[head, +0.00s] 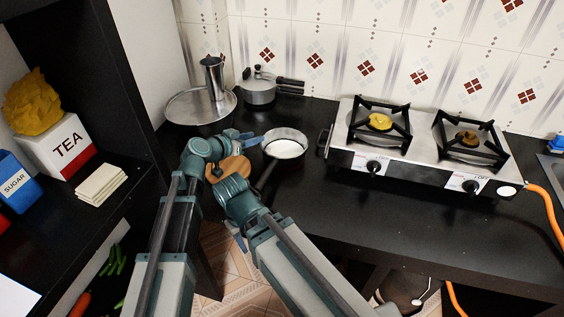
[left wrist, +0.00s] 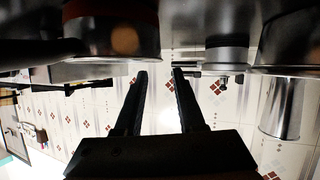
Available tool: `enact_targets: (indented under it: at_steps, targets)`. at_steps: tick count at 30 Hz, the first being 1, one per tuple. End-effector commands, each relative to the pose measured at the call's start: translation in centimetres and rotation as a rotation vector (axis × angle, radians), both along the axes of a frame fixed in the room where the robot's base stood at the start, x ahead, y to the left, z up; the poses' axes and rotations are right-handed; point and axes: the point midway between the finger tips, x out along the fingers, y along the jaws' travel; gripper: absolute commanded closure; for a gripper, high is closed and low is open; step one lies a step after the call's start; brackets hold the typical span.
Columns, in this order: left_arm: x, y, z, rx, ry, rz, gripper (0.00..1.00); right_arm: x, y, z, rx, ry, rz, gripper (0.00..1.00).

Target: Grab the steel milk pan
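The steel milk pan (head: 284,146) stands upright on the black counter, left of the stove, its dark handle pointing down and left. My left gripper (head: 243,136) is just left of the pan and apart from it in the head view. In the left wrist view, which looks upside down, its two fingers (left wrist: 159,74) are spread with nothing between them. The steel pan side (left wrist: 112,38) shows at the upper left there, beyond the fingers. My right gripper (head: 238,241) is mostly hidden below my right arm, low by the counter's front edge; its opening cannot be made out.
A round wooden board (head: 237,166) lies partly under my arms. A lidded pot (head: 259,90) and a wide steel dish (head: 190,107) with a steel cylinder (head: 213,76) stand behind. The two-burner stove (head: 415,150) is to the right. A dark shelf (head: 100,150) bounds the left.

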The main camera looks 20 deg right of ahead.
Motion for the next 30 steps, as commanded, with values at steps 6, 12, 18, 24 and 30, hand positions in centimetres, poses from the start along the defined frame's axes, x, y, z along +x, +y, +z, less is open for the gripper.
enact_targets:
  at_steps: [6, 12, 18, 24, 30]
  targets:
    - [0.4, -0.5, -0.3, 0.0, 0.0, 0.001, 0.61, 0.0, 0.0, -0.3, 0.0, 0.0, 0.0, 0.5]
    - [0.8, -1.1, -0.9, 0.0, 0.0, 0.0, 0.61, 0.0, 0.0, -0.9, 0.0, 0.0, 0.0, 0.5]
    - [2.2, -3.0, -2.7, 0.0, 0.0, -0.001, 0.61, 0.0, 0.0, -2.7, 0.0, 0.0, 0.0, 0.5]
    - [3.1, -4.3, -3.0, 0.001, -0.001, 0.0, 0.61, 0.0, 0.0, -3.0, 0.0, 0.0, 0.0, 0.5]
    - [3.0, -4.2, -2.9, 0.0, 0.0, 0.001, 0.67, 0.0, 0.0, -2.9, 0.0, 0.0, 0.0, 0.5]
